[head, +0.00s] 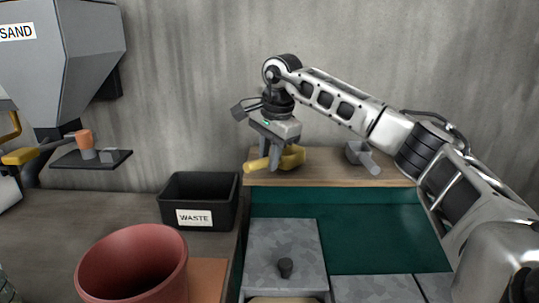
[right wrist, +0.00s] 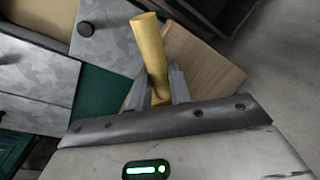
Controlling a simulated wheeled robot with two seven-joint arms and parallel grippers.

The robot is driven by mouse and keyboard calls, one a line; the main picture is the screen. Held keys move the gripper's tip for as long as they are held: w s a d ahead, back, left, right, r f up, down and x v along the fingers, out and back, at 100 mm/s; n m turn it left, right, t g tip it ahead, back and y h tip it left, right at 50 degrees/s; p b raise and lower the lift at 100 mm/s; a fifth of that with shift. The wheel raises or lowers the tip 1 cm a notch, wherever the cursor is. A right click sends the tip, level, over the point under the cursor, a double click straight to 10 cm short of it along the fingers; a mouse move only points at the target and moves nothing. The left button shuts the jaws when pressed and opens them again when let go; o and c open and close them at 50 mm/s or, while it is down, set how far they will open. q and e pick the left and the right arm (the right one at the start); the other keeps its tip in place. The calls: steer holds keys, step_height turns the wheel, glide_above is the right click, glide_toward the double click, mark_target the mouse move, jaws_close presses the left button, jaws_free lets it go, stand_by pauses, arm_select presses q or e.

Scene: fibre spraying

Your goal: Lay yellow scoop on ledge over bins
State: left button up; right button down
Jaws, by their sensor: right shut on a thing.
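The yellow scoop (head: 292,158) is at the left end of the wooden ledge (head: 325,171) over the bins. My right gripper (head: 273,160) points down from above and is shut on the scoop. The scoop's handle sticks out to the left. In the right wrist view, the yellow handle (right wrist: 150,45) rises from between the fingers, with the wooden ledge (right wrist: 205,62) beyond. The scoop looks level and very close to the ledge; I cannot tell whether it touches. The fingers partly hide it. My left gripper is not clearly seen.
A grey scoop (head: 363,158) lies on the ledge to the right. Below are a teal bin (head: 375,232) and a grey mottled lid (head: 262,254) with a black knob. A black waste bin (head: 172,207) stands left of the ledge. A red bucket (head: 133,265) is in front.

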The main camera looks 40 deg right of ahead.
steer(key=shift+f, duration=0.5)
stand_by(0.4)
steer(key=c, duration=1.2)
jaws_free()
steer(key=s+r, duration=0.3)
steer(key=r, duration=1.2)
steer(key=shift+r+p, duration=0.35)
steer(key=shift+p, duration=0.05)
